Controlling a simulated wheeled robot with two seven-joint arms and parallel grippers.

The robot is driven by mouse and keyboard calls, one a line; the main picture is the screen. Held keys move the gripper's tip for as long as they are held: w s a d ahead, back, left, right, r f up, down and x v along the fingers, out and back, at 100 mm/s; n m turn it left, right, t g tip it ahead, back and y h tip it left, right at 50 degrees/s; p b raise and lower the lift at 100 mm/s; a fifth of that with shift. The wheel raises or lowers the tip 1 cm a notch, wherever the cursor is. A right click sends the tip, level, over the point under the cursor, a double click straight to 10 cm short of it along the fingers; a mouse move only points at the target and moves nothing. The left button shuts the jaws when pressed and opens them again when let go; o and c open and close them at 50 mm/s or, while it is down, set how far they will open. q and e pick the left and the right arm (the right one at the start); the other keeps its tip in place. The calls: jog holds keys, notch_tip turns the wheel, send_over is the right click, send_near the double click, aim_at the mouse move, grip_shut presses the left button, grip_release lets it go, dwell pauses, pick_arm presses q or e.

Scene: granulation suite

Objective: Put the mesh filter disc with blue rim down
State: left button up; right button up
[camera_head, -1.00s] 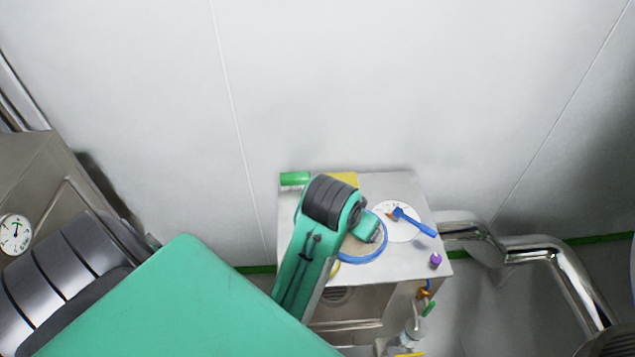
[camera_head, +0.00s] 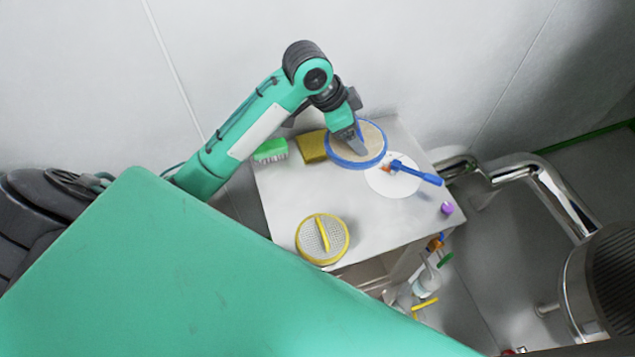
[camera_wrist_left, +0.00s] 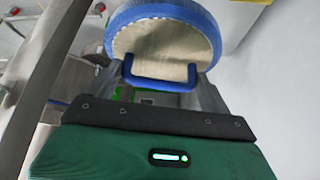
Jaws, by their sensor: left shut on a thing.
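The mesh filter disc with blue rim (camera_head: 371,135) is a round beige mesh in a blue ring. It is over the back of the steel table top (camera_head: 290,205), partly overlapping the white round sheet in the picture. My left gripper (camera_head: 357,146) is shut on it. In the left wrist view the disc (camera_wrist_left: 160,42) fills the top, and its blue handle lies between the fingers of the gripper (camera_wrist_left: 160,84). I cannot tell whether the disc touches the table. My right gripper is not in view.
A yellow-rimmed mesh disc (camera_head: 309,239) lies at the table's front left. A green brush (camera_head: 270,150) and yellow block (camera_head: 312,147) are at the back left. A blue-handled tool (camera_head: 418,173) lies on a white disc (camera_head: 388,188); a purple item (camera_head: 447,208) is at right. The middle is clear.

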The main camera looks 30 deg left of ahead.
pick_arm(q)
jog(key=shift+m+g, duration=0.4)
jog(key=shift+m, duration=0.5)
jog(key=a, duration=0.1)
jog(key=a+f+b, duration=0.2)
jog(key=a, duration=0.1)
jog(key=shift+w+a+f, duration=0.1)
jog(key=shift+w+f, duration=0.15)
jog(key=shift+m+h, duration=0.3)
jog(key=a+f, duration=0.1)
jog(key=f, duration=0.5)
jog(key=a+f+p, duration=0.1)
jog(key=f, duration=0.6)
jog(key=a+f, duration=0.1)
jog(key=f, duration=0.5)
jog(key=shift+s+a+f+p, duration=0.15)
jog(key=shift+a+f+p, duration=0.15)
jog(key=shift+a+p, duration=0.1)
jog(key=shift+f, duration=0.15)
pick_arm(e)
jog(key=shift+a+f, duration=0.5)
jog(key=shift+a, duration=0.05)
pick_arm(q)
jog(key=shift+f, duration=0.2)
jog(key=o, duration=0.9)
